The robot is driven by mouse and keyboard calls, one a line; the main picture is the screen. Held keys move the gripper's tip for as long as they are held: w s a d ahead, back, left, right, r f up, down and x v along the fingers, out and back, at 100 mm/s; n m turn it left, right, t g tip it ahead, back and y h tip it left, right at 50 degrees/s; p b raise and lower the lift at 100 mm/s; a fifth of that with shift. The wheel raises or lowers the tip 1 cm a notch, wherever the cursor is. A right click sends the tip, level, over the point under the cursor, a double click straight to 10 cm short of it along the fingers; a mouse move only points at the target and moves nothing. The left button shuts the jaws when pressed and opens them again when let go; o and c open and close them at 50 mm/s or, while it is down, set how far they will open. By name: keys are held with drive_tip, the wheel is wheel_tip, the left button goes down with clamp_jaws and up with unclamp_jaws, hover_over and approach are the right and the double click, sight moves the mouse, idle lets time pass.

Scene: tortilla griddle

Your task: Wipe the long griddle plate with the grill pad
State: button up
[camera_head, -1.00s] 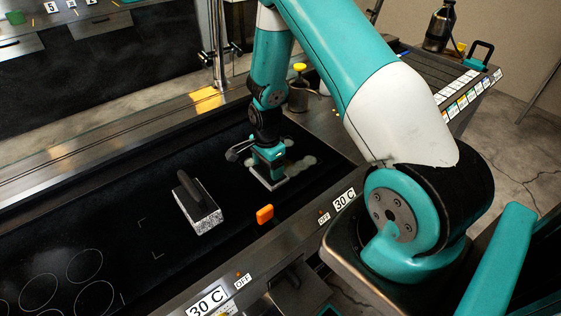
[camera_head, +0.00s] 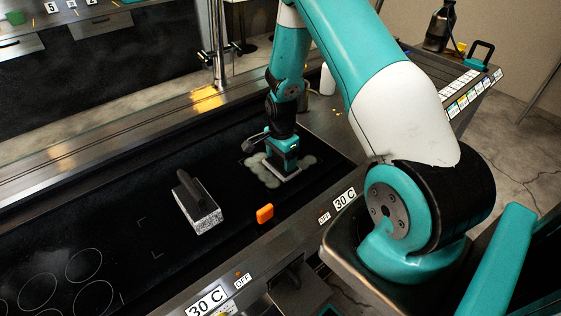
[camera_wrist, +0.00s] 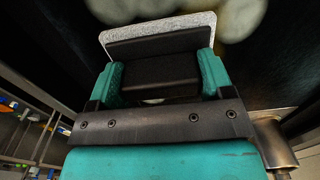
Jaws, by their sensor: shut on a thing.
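The long griddle plate (camera_head: 120,205) is dark and runs diagonally across the head view. My gripper (camera_head: 283,158) is over its right-hand part. It is shut on the black handle of the grill pad (camera_head: 288,177), whose pale edge shows low at the plate. In the wrist view my gripper (camera_wrist: 161,75) has both teal fingers against the handle, with the speckled grey-white grill pad (camera_wrist: 160,29) beyond. Pale blotches (camera_head: 261,175) lie on the plate around the pad. The pad's underside is hidden, so I cannot tell how firmly it touches.
A speckled block with a black handle (camera_head: 198,207) stands on the plate left of my gripper. An orange piece (camera_head: 265,213) is at the plate's front edge. A metal post (camera_head: 217,45) rises behind. The plate's left part, with thin circles, is clear.

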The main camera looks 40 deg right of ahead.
drive_tip(key=shift+s+d+f, duration=0.1)
drive_tip(key=shift+s+d, duration=0.15)
drive_tip(key=shift+d, duration=2.35)
drive_tip(key=shift+d+b, duration=0.35)
drive_tip(key=shift+d, duration=1.1)
drive_tip(key=shift+a, duration=0.15)
drive_tip(key=o, duration=0.7)
